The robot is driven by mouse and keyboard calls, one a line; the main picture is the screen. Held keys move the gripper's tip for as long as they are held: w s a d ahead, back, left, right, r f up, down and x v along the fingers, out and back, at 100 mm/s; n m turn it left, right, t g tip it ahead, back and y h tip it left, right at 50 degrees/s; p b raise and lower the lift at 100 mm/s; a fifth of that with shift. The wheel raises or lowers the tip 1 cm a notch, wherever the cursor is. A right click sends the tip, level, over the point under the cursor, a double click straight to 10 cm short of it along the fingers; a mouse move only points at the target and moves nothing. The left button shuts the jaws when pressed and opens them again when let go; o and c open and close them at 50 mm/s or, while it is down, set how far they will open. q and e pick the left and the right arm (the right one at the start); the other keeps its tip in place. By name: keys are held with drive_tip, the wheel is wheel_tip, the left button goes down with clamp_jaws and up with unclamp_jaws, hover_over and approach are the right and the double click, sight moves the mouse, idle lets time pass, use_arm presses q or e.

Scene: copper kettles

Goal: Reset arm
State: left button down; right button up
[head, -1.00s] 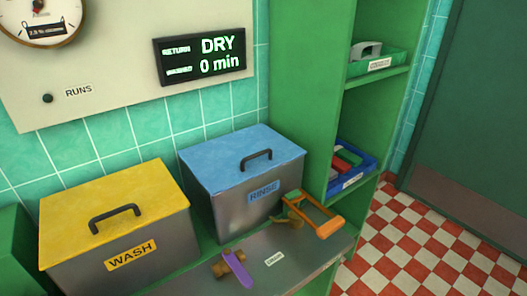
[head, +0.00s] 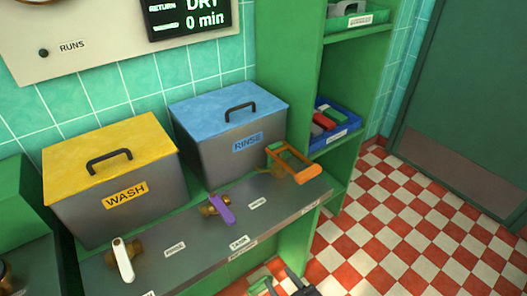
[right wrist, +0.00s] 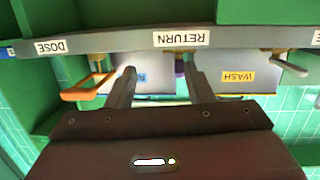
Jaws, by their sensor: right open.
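My right gripper (head: 285,284) shows at the bottom edge of the head view, low in front of the grey shelf and partly cut off. In the right wrist view its two fingers (right wrist: 160,80) are spread apart with nothing held between them. They point toward the shelf's front edge, which carries an upside-down RETURN label (right wrist: 182,40). My left gripper is not in view.
The grey shelf (head: 205,250) bears taps with white (head: 123,260), purple (head: 221,209) and orange (head: 295,164) handles. Behind stand the yellow-lidded WASH box (head: 150,197) and blue-lidded RINSE box (head: 215,151). Checkered floor (head: 400,240) lies open at right.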

drive_tip(key=s+d+f+m+g+h, duration=0.1)
drive_tip(key=s+d+f+g+h, duration=0.1)
drive_tip(key=d+f, duration=0.35)
drive_tip(key=s+d+f+g+h, duration=0.1)
drive_tip(key=s+d+f+h, duration=0.15)
drive_tip(key=f, duration=0.65)
drive_tip(key=s+d+f+m+g+h, duration=0.15)
drive_tip(key=d+f, duration=0.25)
drive_tip(key=f, duration=0.4)
drive_tip(key=s+d+f+g, duration=0.2)
drive_tip(key=s+f, duration=0.2)
drive_tip(key=s, duration=0.4)
drive_tip(key=s+d+f+m+g+h, duration=0.1)
drive_tip(key=s+d+f+g, duration=0.1)
drive_tip(key=s+f, duration=0.3)
drive_tip(key=s+d+f+g+h, duration=0.1)
drive_tip(key=s+f+g, duration=0.3)
drive_tip(key=s, duration=0.7)
drive_tip(key=shift+s+d+f+m, duration=0.4)
drive_tip(key=shift+d+f, duration=0.2)
drive_tip(key=shift+d, duration=0.1)
